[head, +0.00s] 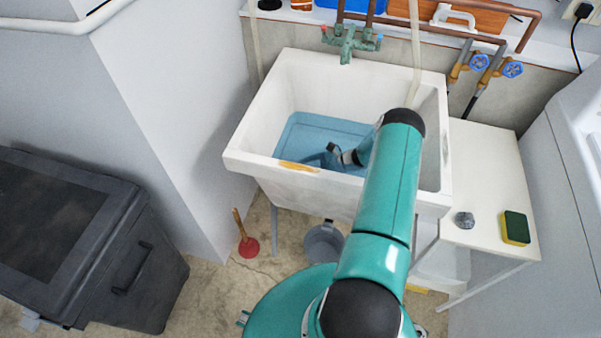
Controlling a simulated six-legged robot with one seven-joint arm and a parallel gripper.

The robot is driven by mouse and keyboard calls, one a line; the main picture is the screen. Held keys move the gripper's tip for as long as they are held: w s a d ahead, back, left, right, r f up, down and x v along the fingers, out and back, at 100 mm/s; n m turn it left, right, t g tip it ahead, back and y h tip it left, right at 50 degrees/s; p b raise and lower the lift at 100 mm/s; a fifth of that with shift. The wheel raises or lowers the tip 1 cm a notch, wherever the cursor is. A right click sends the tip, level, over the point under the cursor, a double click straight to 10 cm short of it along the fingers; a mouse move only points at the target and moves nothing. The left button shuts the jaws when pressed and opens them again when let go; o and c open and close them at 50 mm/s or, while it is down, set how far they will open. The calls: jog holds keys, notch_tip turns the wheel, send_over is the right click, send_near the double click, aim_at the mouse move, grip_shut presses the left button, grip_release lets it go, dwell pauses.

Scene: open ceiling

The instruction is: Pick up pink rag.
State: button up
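I see no pink rag in the head view. My teal arm reaches over the front rim of the white utility sink (260,168). My gripper (334,152) is small and dark and hangs inside the sink, above the blue sink bottom (300,137). My arm hides the right part of the sink's inside. The gripper's fingers are too small and partly covered to tell whether they are open or shut, and I see nothing clearly held.
A white side table (490,190) holds a green-yellow sponge (515,228) and a grey steel scrubber (464,220). A red plunger (248,247) and a grey bucket (323,242) stand on the floor. A dark lidded bin (125,260) is at the left.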

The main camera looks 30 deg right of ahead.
jog(key=c, duration=1.1)
jog(key=shift+r, duration=0.1)
notch_tip(320, 180, up, 10)
jog(key=shift+w+f, duration=0.1)
dwell(0.3)
